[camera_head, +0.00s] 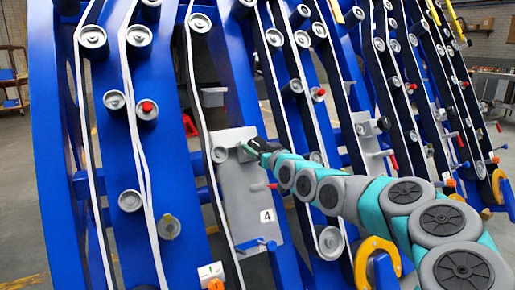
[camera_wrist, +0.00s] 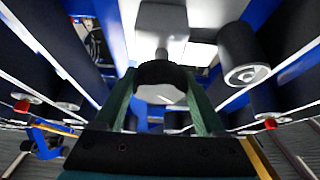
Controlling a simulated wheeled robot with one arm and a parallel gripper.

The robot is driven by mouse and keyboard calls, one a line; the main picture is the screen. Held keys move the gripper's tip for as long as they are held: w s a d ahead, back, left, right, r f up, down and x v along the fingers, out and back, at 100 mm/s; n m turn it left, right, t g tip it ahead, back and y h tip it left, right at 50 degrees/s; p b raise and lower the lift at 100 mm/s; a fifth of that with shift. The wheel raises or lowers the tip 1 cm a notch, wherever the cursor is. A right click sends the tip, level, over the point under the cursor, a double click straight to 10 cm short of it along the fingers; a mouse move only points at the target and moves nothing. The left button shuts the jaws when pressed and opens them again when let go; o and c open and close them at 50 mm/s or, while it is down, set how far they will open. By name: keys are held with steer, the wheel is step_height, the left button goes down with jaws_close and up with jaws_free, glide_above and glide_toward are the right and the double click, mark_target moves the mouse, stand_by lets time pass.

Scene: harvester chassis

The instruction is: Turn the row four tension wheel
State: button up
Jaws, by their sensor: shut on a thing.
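The row four plate (camera_head: 238,190) is a grey panel with a "4" label (camera_head: 267,216). My gripper (camera_head: 250,148) reaches its upper part from the right. In the wrist view, the two green fingers of my gripper (camera_wrist: 160,78) stand on either side of a round wheel with a black rim and pale face (camera_wrist: 160,93). I take it to be the tension wheel. The fingers are shut on its sides. A grey shaft runs from the wheel to a grey block behind it. In the head view the wheel is mostly hidden by my gripper.
Blue frame beams, pale belts and many rollers surround the plate. A grey roller (camera_head: 219,154) sits just left of my gripper. In the wrist view, a black roller (camera_wrist: 244,55) stands close on the right. A red-tipped lever (camera_head: 271,186) sticks out below my gripper.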

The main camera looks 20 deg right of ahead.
steer(key=c, duration=0.7)
